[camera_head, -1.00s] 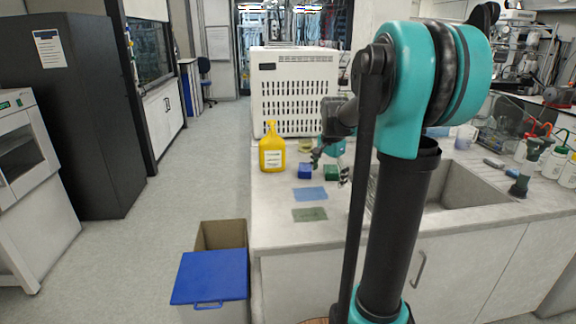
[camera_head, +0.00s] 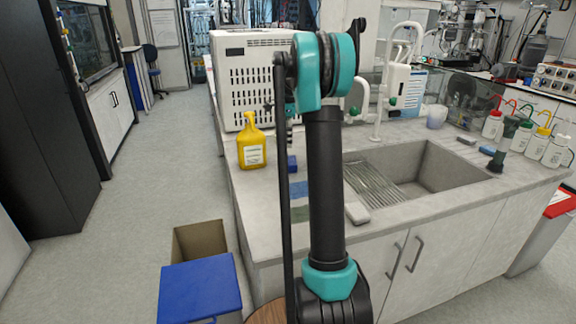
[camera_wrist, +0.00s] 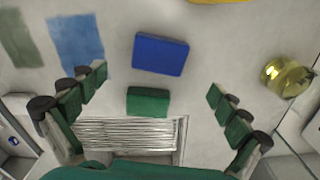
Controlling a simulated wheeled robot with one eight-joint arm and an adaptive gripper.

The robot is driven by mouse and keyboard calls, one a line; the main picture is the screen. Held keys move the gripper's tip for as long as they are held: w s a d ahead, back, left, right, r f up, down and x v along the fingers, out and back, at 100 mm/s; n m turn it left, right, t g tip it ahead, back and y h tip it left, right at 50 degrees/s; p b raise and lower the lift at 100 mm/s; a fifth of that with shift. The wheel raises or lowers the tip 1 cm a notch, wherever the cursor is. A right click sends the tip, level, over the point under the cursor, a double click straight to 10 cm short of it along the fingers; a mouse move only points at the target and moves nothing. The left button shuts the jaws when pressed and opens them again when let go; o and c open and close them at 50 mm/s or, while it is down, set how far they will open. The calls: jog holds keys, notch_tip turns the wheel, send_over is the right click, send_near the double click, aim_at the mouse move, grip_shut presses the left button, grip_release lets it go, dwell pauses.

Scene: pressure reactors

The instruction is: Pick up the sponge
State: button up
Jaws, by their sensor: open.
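A blue block (camera_wrist: 161,54) and a smaller green block (camera_wrist: 148,101) lie on the counter in the wrist view. They look like sponges, but I cannot tell which one the task means. My gripper (camera_wrist: 157,80) is open and empty, with its fingers spread left and right of the blocks. The green block lies between the fingers and the blue block near the fingertip line. In the head view the blue block (camera_head: 292,163) shows partly beside my arm, which hides the green block and most of my gripper.
A yellow bottle (camera_head: 251,142) stands left of the blue block. A yellowish glass vessel (camera_wrist: 287,77) stands at right in the wrist view. Flat blue (camera_wrist: 76,42) and green (camera_wrist: 19,38) patches lie at left. The sink (camera_head: 440,172) and a white boxy machine (camera_head: 250,75) are nearby.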

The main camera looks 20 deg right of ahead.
aim_at(289, 160)
jog(key=f, duration=1)
jog(key=shift+s+d+f, duration=0.1)
jog(key=shift+d+f, duration=0.1)
jog(key=shift+d, duration=0.05)
jog(key=c, duration=0.9)
